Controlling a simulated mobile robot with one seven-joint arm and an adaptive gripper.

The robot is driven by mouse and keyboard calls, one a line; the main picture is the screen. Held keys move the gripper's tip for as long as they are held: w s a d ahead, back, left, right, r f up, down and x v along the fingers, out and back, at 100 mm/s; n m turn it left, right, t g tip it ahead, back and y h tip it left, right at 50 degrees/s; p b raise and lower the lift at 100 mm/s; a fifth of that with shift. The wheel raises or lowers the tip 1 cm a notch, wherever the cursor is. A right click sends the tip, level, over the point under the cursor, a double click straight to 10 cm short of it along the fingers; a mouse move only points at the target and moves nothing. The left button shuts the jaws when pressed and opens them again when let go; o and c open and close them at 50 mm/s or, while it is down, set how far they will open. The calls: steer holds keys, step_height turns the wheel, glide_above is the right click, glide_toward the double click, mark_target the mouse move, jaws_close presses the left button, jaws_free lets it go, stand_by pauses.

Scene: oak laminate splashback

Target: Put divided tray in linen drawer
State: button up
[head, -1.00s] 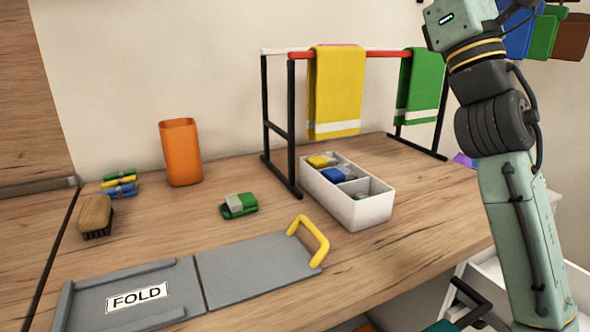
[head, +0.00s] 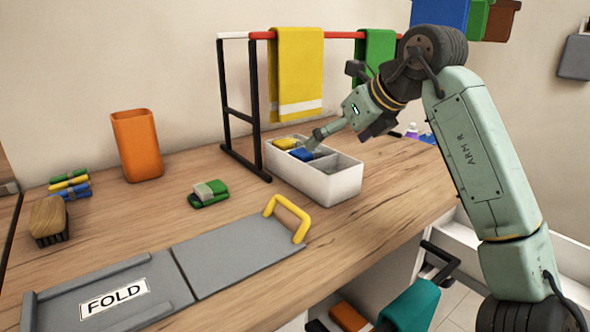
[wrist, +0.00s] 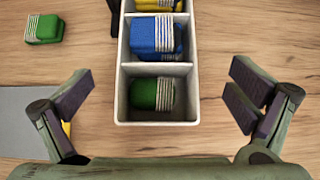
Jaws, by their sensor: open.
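The divided tray (head: 335,185) is a white box on the wooden counter, beside the rack. In the wrist view the tray (wrist: 122,95) shows compartments with a yellow bundle (wrist: 155,5), a blue bundle (wrist: 152,35) and a green bundle (wrist: 150,94), one in each. My gripper (head: 322,134) is over the tray in the head view. In the wrist view its open fingers stand wide apart on either side of the tray's near end, not visibly touching it. A white open drawer-like box (head: 567,257) is at the lower right, partly hidden by my arm; I cannot tell if it is the linen drawer.
A rack with yellow (head: 298,75) and green towels stands behind the tray. A green bundle (head: 208,193), orange bin (head: 137,145), brush (head: 48,218) and grey FOLD board (head: 235,255) lie to the left. A black handle (head: 440,262) and teal cloth (head: 410,305) are below the counter edge.

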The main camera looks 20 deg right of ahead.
mark_target(304, 148)
steer(key=x, duration=0.5)
steer(key=shift+a+p+x, duration=0.1)
steer(key=shift+p+x, duration=0.3)
steer(key=shift+x, duration=0.95)
steer(key=shift+a+p+x, duration=0.15)
steer(key=shift+p+x, duration=0.25)
steer(key=shift+x, duration=0.95)
steer(key=shift+r, duration=0.15)
steer(key=shift+c, duration=0.6)
steer(key=c, duration=1.1)
steer(key=shift+r, duration=0.1)
steer(key=shift+r+b, duration=0.3)
steer(key=shift+r, duration=1.5)
steer(key=s+d+b, duration=0.1)
steer(key=s+d, duration=0.1)
steer(key=s, duration=0.3)
steer(key=s+d+b, duration=0.1)
steer(key=s+d, duration=0.1)
steer(key=s, duration=0.4)
steer(key=s+d+b, duration=0.1)
steer(key=s+d, duration=0.1)
steer(key=s, duration=0.4)
steer(key=shift+f, duration=0.1)
